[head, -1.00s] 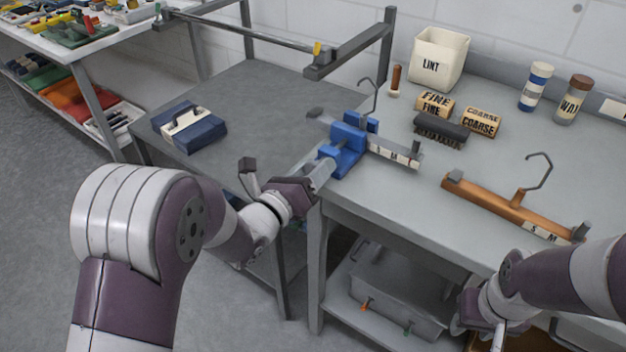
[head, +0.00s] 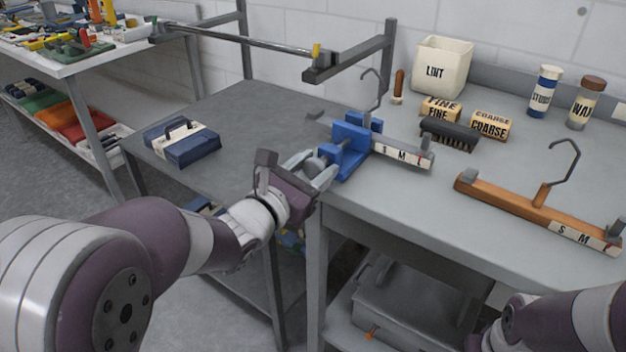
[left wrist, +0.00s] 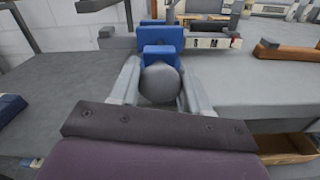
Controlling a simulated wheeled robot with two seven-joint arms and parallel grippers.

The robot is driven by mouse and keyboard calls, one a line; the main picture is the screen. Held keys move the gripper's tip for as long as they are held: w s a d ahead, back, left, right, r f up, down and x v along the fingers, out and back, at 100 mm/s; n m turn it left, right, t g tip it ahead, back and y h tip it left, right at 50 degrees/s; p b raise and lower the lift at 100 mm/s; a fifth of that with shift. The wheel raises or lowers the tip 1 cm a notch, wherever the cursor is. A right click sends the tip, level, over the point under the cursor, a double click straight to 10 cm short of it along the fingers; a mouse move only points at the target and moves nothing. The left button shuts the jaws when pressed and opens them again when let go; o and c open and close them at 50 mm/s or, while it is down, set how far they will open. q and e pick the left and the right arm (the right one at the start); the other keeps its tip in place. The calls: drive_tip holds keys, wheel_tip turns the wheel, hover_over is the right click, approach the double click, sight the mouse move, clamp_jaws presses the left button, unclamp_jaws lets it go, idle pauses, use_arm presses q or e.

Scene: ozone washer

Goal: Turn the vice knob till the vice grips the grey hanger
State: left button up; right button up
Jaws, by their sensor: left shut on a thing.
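The blue vice (head: 349,146) stands at the front left corner of the grey worktable; it also shows in the left wrist view (left wrist: 162,50). Its round grey knob (left wrist: 166,84) faces my left gripper (head: 320,166). That gripper is shut on the knob, with one finger on each side of it. The grey hanger (head: 403,156) lies across the vice between the blue jaws, its hook upright and its S M L label to the right. I cannot tell whether the jaws touch it. Only part of my right arm shows at the bottom right; its gripper is out of view.
A wooden hanger (head: 535,213) lies on the table at the right. A dark brush (head: 450,134), FINE and COARSE blocks, a LINT bin (head: 441,67) and two jars stand behind. A blue case (head: 184,142) sits on the left table. A metal rail (head: 238,42) spans above.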

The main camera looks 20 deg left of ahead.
use_arm(q)
drive_tip(key=shift+r, duration=0.4)
use_arm(e)
drive_tip(key=shift+f, duration=0.2)
use_arm(q)
drive_tip(key=o, duration=0.9)
drive_tip(key=shift+w, duration=0.1)
drive_tip(key=shift+f, duration=0.2)
use_arm(e)
drive_tip(key=shift+f, duration=0.1)
